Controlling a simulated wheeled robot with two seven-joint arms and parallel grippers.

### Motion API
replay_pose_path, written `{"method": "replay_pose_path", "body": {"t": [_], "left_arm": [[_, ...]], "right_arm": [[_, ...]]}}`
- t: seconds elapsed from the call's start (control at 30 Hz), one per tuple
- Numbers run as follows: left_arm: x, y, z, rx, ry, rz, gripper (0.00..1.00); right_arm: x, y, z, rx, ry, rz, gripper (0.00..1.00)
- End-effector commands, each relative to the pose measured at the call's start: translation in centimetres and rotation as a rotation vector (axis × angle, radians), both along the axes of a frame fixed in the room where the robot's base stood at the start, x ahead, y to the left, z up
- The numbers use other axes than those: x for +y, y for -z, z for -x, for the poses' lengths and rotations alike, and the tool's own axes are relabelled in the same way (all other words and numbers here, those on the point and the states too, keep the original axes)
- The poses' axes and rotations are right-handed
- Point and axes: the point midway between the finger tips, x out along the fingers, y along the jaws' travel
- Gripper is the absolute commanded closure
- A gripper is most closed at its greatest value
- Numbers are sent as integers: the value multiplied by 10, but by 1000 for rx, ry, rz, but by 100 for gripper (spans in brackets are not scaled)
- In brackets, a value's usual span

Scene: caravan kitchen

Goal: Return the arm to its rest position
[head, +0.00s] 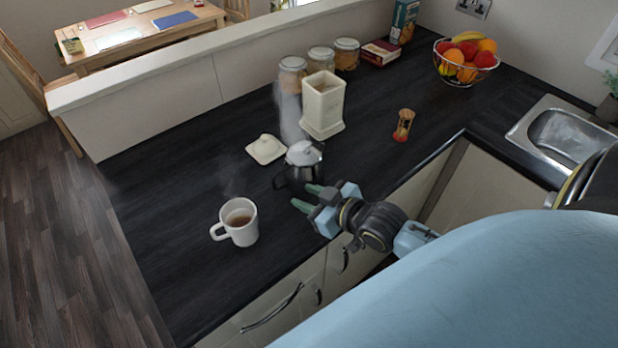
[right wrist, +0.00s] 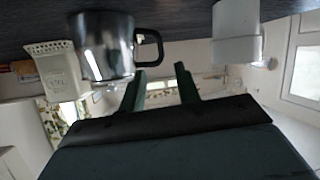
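My right gripper (head: 303,197) is open, its two green fingers apart with nothing between them. It is over the front edge of the dark counter, just in front of a silver pot (head: 303,164) with a dark handle. In the right wrist view, tilted over, the open fingertips (right wrist: 161,72) show close to the pot (right wrist: 103,46) and its handle; I cannot tell the exact gap. A white mug of brown drink (head: 238,222) stands on the counter to the left, and also shows in the wrist view (right wrist: 236,38). My left gripper is not in view.
A cream canister (head: 322,105) stands open behind the pot, its lid (head: 266,149) beside it. Steam rises nearby. An hourglass (head: 403,125), fruit basket (head: 466,62), several jars (head: 346,54) and a sink (head: 560,135) are farther away.

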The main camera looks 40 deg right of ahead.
Motion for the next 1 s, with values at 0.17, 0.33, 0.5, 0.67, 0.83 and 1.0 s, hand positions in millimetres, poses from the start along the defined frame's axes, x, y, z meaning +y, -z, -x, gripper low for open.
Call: {"method": "replay_pose_path", "body": {"t": [0.17,0.33,0.5,0.67,0.83,1.0], "left_arm": [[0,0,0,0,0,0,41],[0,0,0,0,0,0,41],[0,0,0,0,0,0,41],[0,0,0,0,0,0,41],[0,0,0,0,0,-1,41],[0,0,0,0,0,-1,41]], "right_arm": [[0,0,0,0,0,0,67],[2,1,2,10,1,1,67],[17,10,23,138,13,20,67],[34,18,65,363,45,61,67],[40,18,107,558,86,96,67],[42,14,140,697,119,114,67]]}}
